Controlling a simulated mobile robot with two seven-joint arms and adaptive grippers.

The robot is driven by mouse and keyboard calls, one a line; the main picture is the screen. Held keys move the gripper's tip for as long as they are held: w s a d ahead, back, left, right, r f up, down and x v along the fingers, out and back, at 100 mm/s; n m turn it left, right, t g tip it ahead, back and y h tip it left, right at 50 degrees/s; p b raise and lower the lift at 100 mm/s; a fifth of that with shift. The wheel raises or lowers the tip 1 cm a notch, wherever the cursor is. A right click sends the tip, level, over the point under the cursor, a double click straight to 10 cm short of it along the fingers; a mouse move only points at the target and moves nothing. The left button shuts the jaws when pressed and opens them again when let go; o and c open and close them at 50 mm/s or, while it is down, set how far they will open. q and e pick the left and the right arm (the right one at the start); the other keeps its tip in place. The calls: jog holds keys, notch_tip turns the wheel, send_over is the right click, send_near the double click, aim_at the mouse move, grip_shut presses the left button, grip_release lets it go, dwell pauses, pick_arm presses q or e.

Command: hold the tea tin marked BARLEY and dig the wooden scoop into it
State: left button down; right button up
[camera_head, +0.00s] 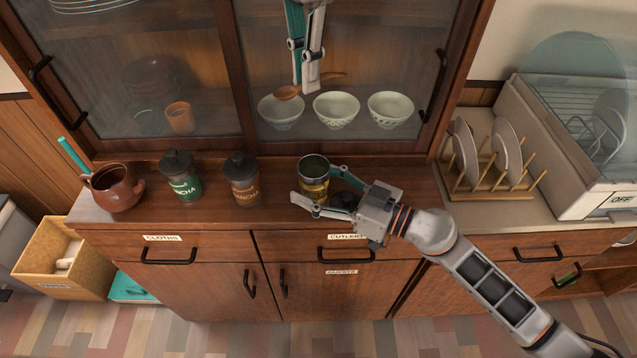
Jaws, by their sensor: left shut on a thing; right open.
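An open tin (313,168) with a yellowish label stands upright on the counter, its lid off; its lettering is too small to read. My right gripper (312,192) is open, with its fingers on either side of the tin. A dark round lid (343,201) lies beside the tin, partly hidden by the gripper. My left gripper (304,88) comes down from the top and is shut on the wooden scoop (288,93). The scoop is in the air above the tin, its bowl to the left and its handle to the right. The tin's contents are not clear.
A brown lidded tin (242,183), a green lidded tin (181,178) and a brown pot (114,189) stand left on the counter (400,185). Several bowls (336,108) are in the cabinet behind. A plate rack (492,186) and dish dryer (560,150) stand right.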

jog(key=c, duration=1.3)
pick_arm(q)
notch_tip(320, 180, down, 8)
jog(key=d+m+h, duration=0.1)
jog(key=m+h, duration=0.5)
jog(key=h, duration=0.1)
jog(key=shift+w+d+f+h, duration=0.15)
jog(key=shift+d+f+h, duration=0.05)
jog(key=shift+d+h, duration=0.2)
